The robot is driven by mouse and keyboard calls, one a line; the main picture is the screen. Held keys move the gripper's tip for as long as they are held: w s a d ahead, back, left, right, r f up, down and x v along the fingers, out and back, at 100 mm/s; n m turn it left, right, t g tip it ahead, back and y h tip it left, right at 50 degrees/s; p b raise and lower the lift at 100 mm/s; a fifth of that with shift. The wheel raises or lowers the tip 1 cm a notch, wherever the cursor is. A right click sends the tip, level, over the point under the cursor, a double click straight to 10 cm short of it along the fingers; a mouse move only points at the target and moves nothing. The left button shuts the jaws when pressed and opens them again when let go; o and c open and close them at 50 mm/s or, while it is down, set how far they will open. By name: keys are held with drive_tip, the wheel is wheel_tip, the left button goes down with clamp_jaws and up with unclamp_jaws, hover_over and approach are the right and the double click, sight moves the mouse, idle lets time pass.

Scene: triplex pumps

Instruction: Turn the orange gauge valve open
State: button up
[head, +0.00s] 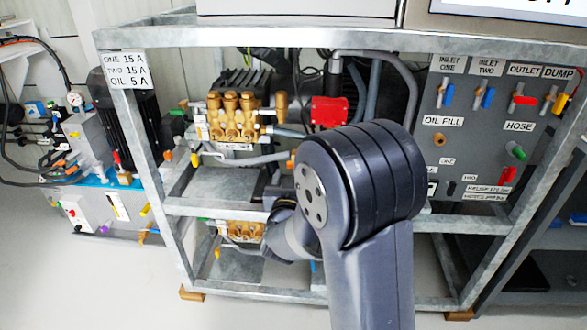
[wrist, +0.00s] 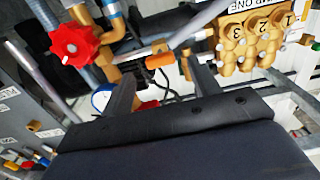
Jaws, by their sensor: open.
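The orange valve handle (wrist: 160,59) shows in the wrist view as a short orange bar beside brass fittings. A small orange part, possibly the same handle, shows in the head view (head: 291,162) at the left edge of my arm. My gripper (wrist: 158,72) is open, with one finger on each side of the picture and the handle near the gap between the tips. I cannot tell whether the fingers touch it. A blue-rimmed round gauge (wrist: 102,97) is partly hidden behind the left finger. My arm hides the gripper in the head view.
A red knob (wrist: 75,45) on brass piping is left of the handle. A brass pump head (wrist: 255,38) is to the right; it also shows in the head view (head: 236,115). The grey metal frame (head: 250,207) surrounds the pumps. A valve panel (head: 480,125) stands at right.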

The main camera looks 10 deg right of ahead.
drive_tip(key=v, duration=0.6)
drive_tip(key=shift+s+p, duration=0.3)
drive_tip(key=shift+p, duration=0.15)
drive_tip(key=shift+w, duration=0.1)
drive_tip(key=b+x, duration=0.2)
drive_tip(key=x, duration=0.8)
drive_tip(key=shift+w, duration=0.35)
drive_tip(key=shift+s, duration=0.1)
